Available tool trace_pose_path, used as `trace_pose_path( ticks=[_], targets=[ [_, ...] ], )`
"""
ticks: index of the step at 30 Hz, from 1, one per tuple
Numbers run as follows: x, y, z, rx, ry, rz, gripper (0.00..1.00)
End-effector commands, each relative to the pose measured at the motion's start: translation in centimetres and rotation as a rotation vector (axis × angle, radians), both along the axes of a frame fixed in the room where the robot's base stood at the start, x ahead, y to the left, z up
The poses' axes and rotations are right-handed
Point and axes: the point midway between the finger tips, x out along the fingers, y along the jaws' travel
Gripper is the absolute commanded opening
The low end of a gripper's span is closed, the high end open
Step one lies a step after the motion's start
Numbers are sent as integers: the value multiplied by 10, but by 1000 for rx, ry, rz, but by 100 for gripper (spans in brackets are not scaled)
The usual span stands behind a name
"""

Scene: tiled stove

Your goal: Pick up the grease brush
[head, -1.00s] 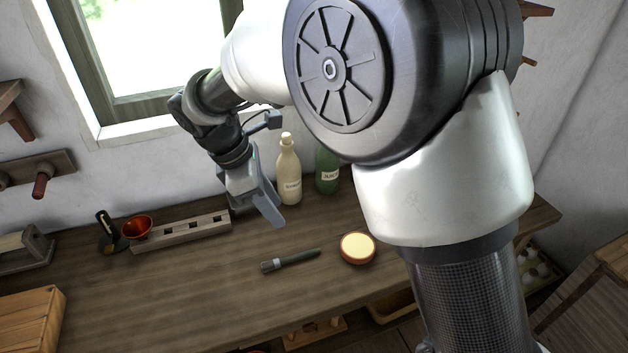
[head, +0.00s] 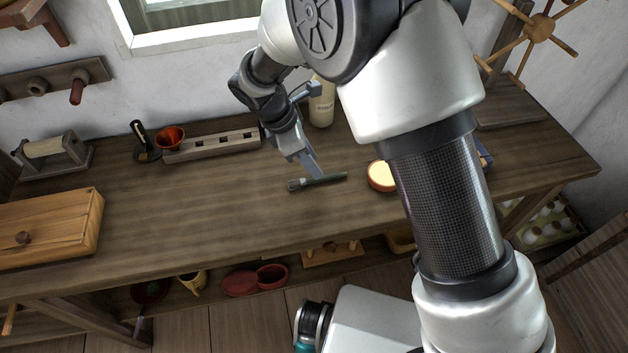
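The grease brush (head: 333,179) lies flat on the wooden table (head: 200,215), its dark green handle pointing right and its grey bristle end to the left. My gripper (head: 313,171) points down at the brush, with its fingers right at or just above the middle of it. The fingers overlap the brush in this view. I cannot tell whether they touch it, or how far apart they are.
A round yellow-topped tub (head: 379,176) stands just right of the brush, partly behind my arm. A cream bottle (head: 321,103) stands behind my gripper.

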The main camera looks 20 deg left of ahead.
Motion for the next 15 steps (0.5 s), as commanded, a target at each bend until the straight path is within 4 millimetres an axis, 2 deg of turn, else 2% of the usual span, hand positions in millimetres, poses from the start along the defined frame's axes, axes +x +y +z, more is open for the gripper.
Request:
trace_pose_path(
  ticks=[9, 15],
  targets=[
    [6, -18, -40, -3, 3, -2, 35],
    [8, -20, -47, -1, 2, -1, 35]
  ],
)
